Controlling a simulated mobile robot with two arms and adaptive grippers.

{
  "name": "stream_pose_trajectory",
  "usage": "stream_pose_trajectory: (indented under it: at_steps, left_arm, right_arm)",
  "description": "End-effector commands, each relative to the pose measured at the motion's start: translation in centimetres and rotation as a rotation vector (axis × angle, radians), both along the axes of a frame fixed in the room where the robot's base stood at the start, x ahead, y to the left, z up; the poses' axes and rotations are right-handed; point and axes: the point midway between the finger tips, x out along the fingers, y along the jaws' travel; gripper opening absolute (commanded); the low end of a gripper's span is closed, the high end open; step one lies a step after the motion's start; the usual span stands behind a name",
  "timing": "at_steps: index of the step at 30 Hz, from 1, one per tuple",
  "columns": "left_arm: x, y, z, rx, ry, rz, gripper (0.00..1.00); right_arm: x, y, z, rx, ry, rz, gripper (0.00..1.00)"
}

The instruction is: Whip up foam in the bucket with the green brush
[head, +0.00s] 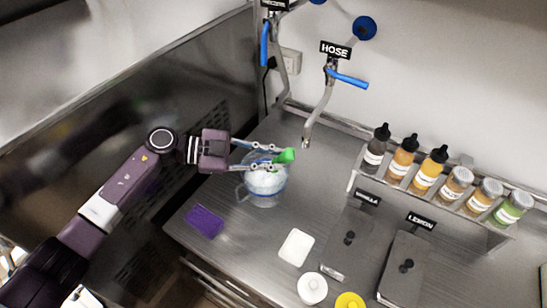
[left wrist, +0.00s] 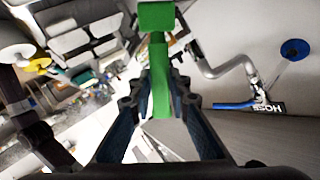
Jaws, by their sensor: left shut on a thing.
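My left gripper (head: 267,156) is shut on the green brush (head: 285,156), above the bucket. In the left wrist view the brush (left wrist: 160,75) stands out between the two fingers (left wrist: 160,110). The clear bucket (head: 265,198) stands upright on the steel counter, with a handle on its left side. Whitish contents show inside it. The gripper and brush cover part of its rim, and I cannot tell whether the brush touches the contents. My right gripper is not in view.
A purple sponge (head: 204,221) and a white pad (head: 296,247) lie on the counter. The hose tap (head: 318,112) hangs behind the bucket. A bottle rack (head: 430,205) stands at the right. Two lidded bins, vanilla (head: 349,236) and lemon (head: 405,262), are in front of it.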

Motion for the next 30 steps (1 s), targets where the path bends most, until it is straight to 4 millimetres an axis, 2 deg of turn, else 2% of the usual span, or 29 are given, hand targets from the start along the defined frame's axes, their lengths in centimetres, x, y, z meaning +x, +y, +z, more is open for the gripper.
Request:
stream_pose_trajectory:
  at_steps: [15, 30]
  left_arm:
    - [0.1, 0.0, 4.6, 0.0, -0.002, 0.001, 0.0]
    - [0.0, 0.0, 5.0, 0.0, -0.001, 0.0, 0.0]
  right_arm:
    - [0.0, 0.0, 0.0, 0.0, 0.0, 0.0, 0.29]
    - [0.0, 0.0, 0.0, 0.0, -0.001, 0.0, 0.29]
